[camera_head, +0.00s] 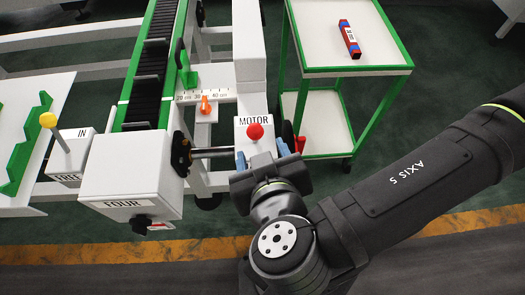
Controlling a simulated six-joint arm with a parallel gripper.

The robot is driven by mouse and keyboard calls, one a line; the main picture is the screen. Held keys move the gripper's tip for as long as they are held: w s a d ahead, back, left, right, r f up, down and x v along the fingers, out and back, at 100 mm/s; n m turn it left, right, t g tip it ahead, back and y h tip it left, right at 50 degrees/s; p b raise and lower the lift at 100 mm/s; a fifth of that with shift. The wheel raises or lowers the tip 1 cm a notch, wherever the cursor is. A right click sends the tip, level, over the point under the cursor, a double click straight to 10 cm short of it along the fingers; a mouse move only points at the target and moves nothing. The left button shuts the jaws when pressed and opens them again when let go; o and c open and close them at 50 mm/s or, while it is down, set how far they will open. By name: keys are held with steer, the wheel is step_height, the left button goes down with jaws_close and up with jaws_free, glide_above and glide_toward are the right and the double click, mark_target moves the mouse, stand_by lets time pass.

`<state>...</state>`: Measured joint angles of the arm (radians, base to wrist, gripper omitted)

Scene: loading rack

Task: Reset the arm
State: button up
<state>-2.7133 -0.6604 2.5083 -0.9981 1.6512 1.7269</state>
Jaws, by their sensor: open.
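My arm comes in from the right edge and bends down to the lower middle of the view. My gripper (261,155) points away from the camera, with its two blue-tipped fingers spread open. It is over or just in front of the white box labelled MOTOR (254,143). The round red button (255,131) on that box shows just beyond the fingers. I see nothing between the fingers. Whether they touch the box cannot be told, as the gripper hides its lower part.
A white box labelled FOUR (135,180) stands left, at the end of a black conveyor (150,75). A yellow-knobbed lever (48,120) is further left. A green-framed cart (310,50) at upper right carries a red-and-blue item (350,38). An orange pointer (205,104) sits by a scale.

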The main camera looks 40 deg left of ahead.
mark_target(256, 134)
stand_by(0.8)
steer(key=shift+x, duration=2.65)
steer(key=shift+a, duration=0.1)
steer(key=shift+s, duration=0.15)
steer(key=shift+s+d+r, duration=0.2)
steer(key=shift+d+r, duration=0.05)
steer(key=shift+d, duration=0.05)
steer(key=shift+v, duration=2.25)
steer(key=shift+x, duration=6.05)
steer(key=shift+w, duration=0.1)
